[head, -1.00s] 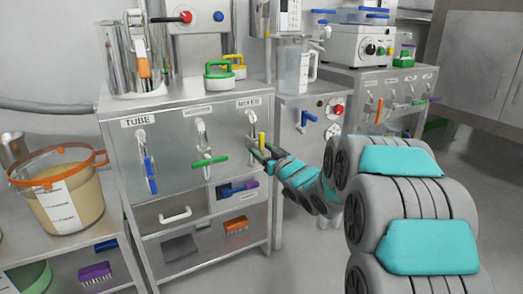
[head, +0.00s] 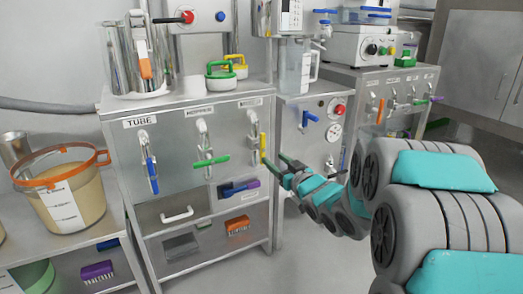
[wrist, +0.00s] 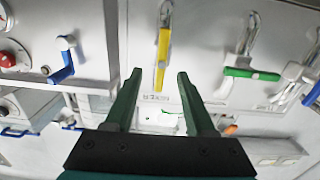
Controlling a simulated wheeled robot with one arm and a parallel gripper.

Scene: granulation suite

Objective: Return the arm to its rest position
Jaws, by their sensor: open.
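My arm reaches in from the right of the head view. My gripper (head: 279,163) is open and empty, a little to the right of the yellow valve handle (head: 263,147) on the steel cabinet. In the wrist view, the two dark green fingers of my gripper (wrist: 159,77) are spread apart. The yellow handle (wrist: 162,60) hangs beyond the gap between them, with clear space around it. The handle points straight down in the head view.
The green handle (head: 211,161) lies level and the blue handle (head: 151,170) points down on the same cabinet (head: 175,125). A bucket (head: 85,200) of tan material stands at left. A second bench (head: 345,82) with a red button stands behind my arm. Floor shows at lower centre.

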